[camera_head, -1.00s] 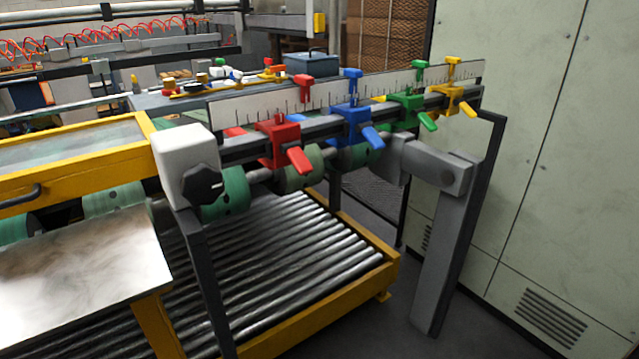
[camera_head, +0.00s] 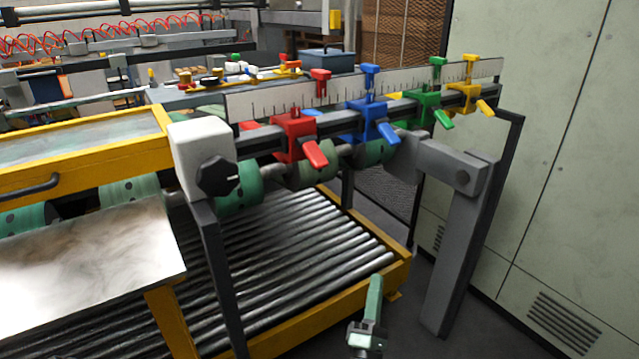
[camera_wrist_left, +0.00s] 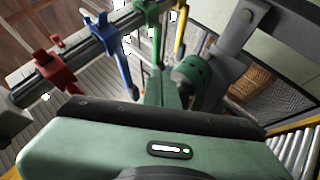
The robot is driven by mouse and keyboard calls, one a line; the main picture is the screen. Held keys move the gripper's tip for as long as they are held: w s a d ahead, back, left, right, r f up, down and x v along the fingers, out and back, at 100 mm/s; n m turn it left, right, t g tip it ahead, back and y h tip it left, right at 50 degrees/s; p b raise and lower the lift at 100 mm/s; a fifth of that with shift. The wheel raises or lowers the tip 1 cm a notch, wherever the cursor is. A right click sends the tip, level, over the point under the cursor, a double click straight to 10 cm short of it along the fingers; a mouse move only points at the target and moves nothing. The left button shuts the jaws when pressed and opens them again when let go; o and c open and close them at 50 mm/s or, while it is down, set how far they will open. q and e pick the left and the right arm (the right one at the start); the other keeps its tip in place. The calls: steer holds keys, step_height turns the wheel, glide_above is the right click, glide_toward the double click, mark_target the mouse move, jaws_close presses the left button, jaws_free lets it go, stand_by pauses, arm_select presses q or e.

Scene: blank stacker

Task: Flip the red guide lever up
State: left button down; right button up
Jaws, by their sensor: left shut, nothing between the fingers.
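The red guide (camera_head: 294,138) is clamped on the dark rail, nearest of several coloured guides. Its red lever (camera_head: 316,154) slants down toward the front right. In the left wrist view the red guide (camera_wrist_left: 55,74) shows at the left. My left gripper (camera_head: 375,283) is shut and empty, in front of and below the guides, over the roller bed's right front edge. It is well apart from the red lever. In the left wrist view its green fingers (camera_wrist_left: 164,88) point toward the rail. My right gripper is in neither view.
Blue (camera_head: 372,122), green (camera_head: 428,106) and yellow (camera_head: 470,98) guides sit farther along the rail. A white end block with a black knob (camera_head: 216,176) stands left of the red guide. A grey support post (camera_head: 459,245) stands at the right. Open air lies before the rail.

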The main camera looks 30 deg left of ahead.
mark_target(314, 153)
arm_select(q)
steer(key=s+a+r+n+g+y, duration=0.3)
steer(key=r+n+g+y, duration=0.3)
steer(key=n, duration=0.5)
steer(key=s+a+r+n+g+y, duration=0.3)
steer(key=r+n+g+y, duration=0.3)
steer(key=r+n+y, duration=0.2)
steer(key=s+n+y, duration=0.1)
steer(key=n+y, duration=0.1)
steer(key=n, duration=0.2)
steer(key=shift+a+r+g, duration=0.35)
steer(key=shift+r+g, duration=0.05)
steer(key=w+a+r+p, duration=0.2)
steer(key=a+r+p, duration=0.2)
steer(key=r+p, duration=0.3)
step_height(314, 153, up, 3)
steer(key=shift+a+r, duration=0.15)
steer(key=shift+a, duration=0.25)
